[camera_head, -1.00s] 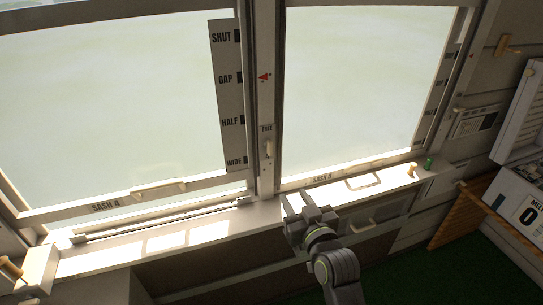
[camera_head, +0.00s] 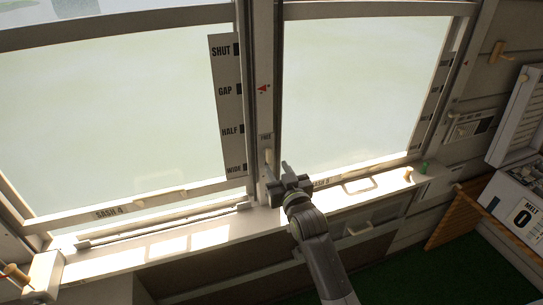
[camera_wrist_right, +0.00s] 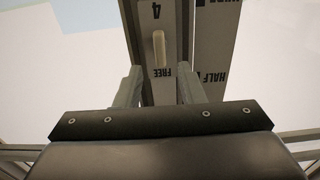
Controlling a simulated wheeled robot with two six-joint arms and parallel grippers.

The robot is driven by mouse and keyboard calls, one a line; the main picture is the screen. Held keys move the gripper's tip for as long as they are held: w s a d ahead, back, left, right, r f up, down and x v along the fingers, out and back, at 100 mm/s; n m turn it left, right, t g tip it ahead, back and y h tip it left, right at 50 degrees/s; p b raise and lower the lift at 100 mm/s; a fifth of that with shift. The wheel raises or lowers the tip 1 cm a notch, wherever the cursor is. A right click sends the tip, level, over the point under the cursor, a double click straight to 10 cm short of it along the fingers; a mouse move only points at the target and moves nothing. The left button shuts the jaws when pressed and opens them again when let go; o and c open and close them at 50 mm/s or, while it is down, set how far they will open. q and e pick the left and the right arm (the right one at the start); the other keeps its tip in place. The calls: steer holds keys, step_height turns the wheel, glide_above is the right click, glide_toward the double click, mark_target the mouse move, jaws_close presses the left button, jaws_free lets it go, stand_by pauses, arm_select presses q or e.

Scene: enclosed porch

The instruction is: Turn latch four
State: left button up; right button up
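Latch four is a small cream lever (camera_head: 268,157) on the post between the two windows, under the word FREE. In the right wrist view the latch (camera_wrist_right: 159,48) stands along the post between the label 4 and the word FREE, seen upside down. My right gripper (camera_head: 278,168) is just below the latch, pointing up at it. In the right wrist view its fingers (camera_wrist_right: 158,85) are spread apart with nothing between them, on either side of the post's line, apart from the lever. My left gripper is not in view.
Sash 4 (camera_head: 120,211) is at left, with a scale strip (camera_head: 228,105) marked SHUT, GAP, HALF and WIDE beside the post. Sash 5 (camera_head: 390,167) is at right. A sunlit sill (camera_head: 180,243) runs below.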

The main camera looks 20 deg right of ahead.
mark_target(270, 157)
steer(key=shift+w+a+p, duration=0.1)
steer(key=shift+w+p, duration=0.25)
steer(key=shift+w, duration=2.35)
jaws_close()
